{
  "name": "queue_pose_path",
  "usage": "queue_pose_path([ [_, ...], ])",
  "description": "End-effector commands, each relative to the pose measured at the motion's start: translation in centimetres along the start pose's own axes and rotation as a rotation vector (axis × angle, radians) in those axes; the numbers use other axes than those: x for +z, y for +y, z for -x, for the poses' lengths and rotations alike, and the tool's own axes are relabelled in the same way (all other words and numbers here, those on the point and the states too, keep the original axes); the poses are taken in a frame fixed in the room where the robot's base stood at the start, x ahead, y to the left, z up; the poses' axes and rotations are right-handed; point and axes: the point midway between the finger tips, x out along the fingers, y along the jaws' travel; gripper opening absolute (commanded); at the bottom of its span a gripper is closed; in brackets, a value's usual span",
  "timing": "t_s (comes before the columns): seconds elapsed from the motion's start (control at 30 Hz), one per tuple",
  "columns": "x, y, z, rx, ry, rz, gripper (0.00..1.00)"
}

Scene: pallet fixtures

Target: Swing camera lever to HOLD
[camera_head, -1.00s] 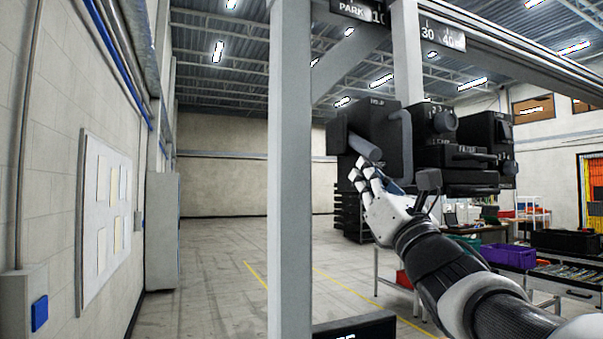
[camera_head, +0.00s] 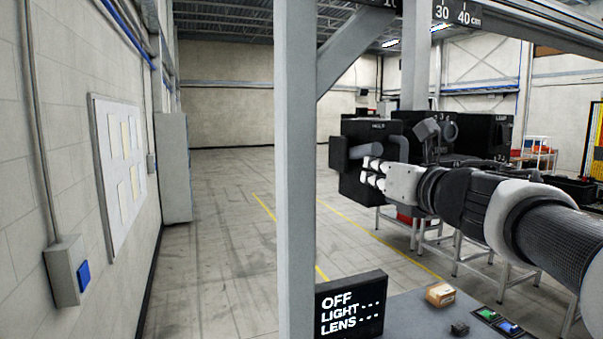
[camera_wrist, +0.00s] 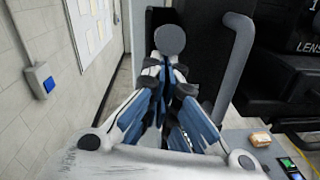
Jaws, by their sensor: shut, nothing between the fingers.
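The black camera box (camera_head: 372,188) hangs from the overhead rail, with a small label on its top that seems to read HOLD. The lever, a thick grey cylinder (camera_head: 365,150), sticks out of its near side. Its round grey end (camera_wrist: 170,40) faces me in the wrist view. My gripper (camera_head: 370,173) is shut and empty, with its white and black fingers just below the lever. In the wrist view the fingertips (camera_wrist: 165,66) meet right below the round end. I cannot tell whether they touch it. A grey bar handle (camera_wrist: 236,62) stands to the right.
A grey post (camera_head: 295,170) stands left of the box. A screen (camera_head: 350,304) reads OFF, LIGHT and LENS with dashes. A small cardboard box (camera_head: 440,294) sits on the grey table. More black units (camera_head: 480,135) hang behind my arm. The floor on the left is clear.

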Motion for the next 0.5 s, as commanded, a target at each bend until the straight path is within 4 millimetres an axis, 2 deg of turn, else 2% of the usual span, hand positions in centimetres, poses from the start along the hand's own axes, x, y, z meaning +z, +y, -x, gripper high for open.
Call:
queue_pose_path([
  [0.03, 1.3, 0.2, 0.1, -0.006, 0.028, 0.005, 0.00],
  [0.5, 3.7, 0.7, 0.1, -0.006, 0.035, 0.002, 0.00],
])
